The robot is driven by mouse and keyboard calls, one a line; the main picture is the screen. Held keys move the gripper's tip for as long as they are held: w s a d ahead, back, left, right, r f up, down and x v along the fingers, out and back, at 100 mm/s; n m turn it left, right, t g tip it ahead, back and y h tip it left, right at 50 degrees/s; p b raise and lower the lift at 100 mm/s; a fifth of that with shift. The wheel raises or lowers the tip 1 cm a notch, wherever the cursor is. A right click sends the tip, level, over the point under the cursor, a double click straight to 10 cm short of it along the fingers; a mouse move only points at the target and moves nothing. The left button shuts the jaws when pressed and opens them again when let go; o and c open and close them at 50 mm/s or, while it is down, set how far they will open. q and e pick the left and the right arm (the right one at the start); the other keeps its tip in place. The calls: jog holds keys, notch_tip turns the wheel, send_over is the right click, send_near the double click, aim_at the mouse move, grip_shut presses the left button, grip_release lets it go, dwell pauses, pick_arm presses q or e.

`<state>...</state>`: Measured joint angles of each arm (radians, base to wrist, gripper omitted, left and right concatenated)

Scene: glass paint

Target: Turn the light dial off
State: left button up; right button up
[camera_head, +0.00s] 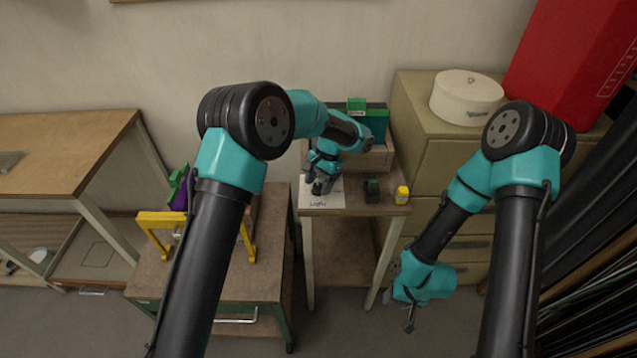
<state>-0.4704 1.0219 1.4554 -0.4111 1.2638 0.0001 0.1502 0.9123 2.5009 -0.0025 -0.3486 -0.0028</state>
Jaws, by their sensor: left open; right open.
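A white sheet (331,201) with dark lettering, too small to read surely, lies at the front left of the small wooden table. My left gripper (318,188) points down over this sheet, its fingers open. The light dial cannot be made out clearly; a small dark shape between or under the fingers may be it, and the gripper hides most of that spot. I cannot tell whether the fingers touch it. My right gripper (409,326) is open and empty, hanging low in front of the cabinet, away from the table top.
A small dark and green object (372,190) and a yellow object (402,194) stand right of the sheet. A wooden box (375,160) with green items stands behind. A cabinet (420,135) bearing a round white box (467,97) is at right. A yellow frame (160,220) stands on the left bench.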

pick_arm(q)
jog(key=shift+r, duration=0.15)
jog(key=v, duration=1.7)
jog(key=shift+d, duration=0.15)
